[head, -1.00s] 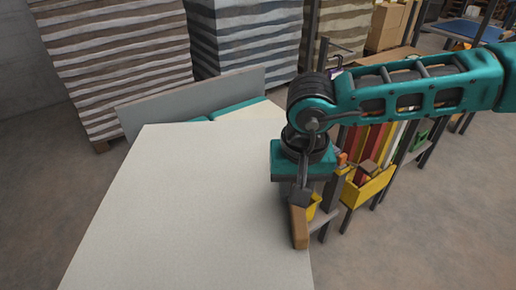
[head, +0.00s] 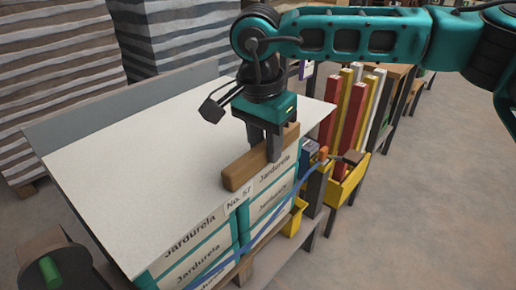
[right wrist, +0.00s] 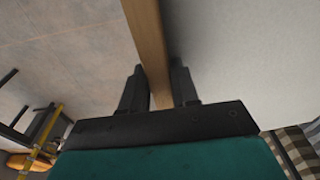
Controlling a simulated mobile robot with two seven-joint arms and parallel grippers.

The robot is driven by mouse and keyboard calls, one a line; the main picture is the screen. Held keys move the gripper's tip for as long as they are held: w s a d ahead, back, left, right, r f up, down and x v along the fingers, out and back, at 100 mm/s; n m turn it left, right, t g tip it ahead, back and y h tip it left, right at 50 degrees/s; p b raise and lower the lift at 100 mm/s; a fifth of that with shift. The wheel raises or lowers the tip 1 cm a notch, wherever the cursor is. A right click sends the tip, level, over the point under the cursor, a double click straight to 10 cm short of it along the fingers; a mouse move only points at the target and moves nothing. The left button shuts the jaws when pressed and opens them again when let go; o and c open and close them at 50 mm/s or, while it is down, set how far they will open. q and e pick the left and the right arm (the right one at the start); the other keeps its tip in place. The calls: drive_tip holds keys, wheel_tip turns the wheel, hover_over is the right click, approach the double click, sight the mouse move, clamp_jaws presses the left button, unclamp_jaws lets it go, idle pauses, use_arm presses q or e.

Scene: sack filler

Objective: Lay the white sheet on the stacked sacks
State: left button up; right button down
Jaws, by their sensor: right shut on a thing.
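The white sheet (head: 165,145) spreads over the top of the stacked sacks (head: 200,245), which are white and teal and marked "Jardurela". I cannot tell whether it touches them everywhere. My right gripper (head: 266,155) is shut on a brown wooden bar (head: 240,173) at the sheet's right edge. The right wrist view shows the bar (right wrist: 148,40) between the two fingers, with the sheet (right wrist: 235,60) beside it. My left gripper is not in view.
A grey panel (head: 90,108) stands behind the sheet. Tall striped stacks (head: 60,60) are at the back left. A rack of coloured bars (head: 352,105) and a yellow bin (head: 348,185) stand to the right. Floor (head: 440,200) is clear at far right.

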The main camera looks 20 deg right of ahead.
drive_tip(key=shift+w+d+f+m, duration=0.1)
drive_tip(key=shift+w+f+m, duration=0.1)
drive_tip(key=shift+w+m, duration=0.15)
drive_tip(key=shift+w+a+f+b, duration=0.2)
drive_tip(key=shift+f+b, duration=0.35)
drive_tip(key=w+a+f+b, duration=0.2)
drive_tip(key=w+f+b, duration=0.2)
drive_tip(key=f, duration=0.4)
drive_tip(key=shift+a, duration=0.35)
drive_tip(key=c, duration=0.8)
unclamp_jaws()
drive_tip(key=r, duration=0.4)
drive_tip(key=a+r+p, duration=0.1)
drive_tip(key=r, duration=0.3)
drive_tip(key=r+p, duration=0.1)
drive_tip(key=r, duration=0.3)
drive_tip(key=shift+s+a+r, duration=0.15)
drive_tip(key=shift+s+r, duration=0.25)
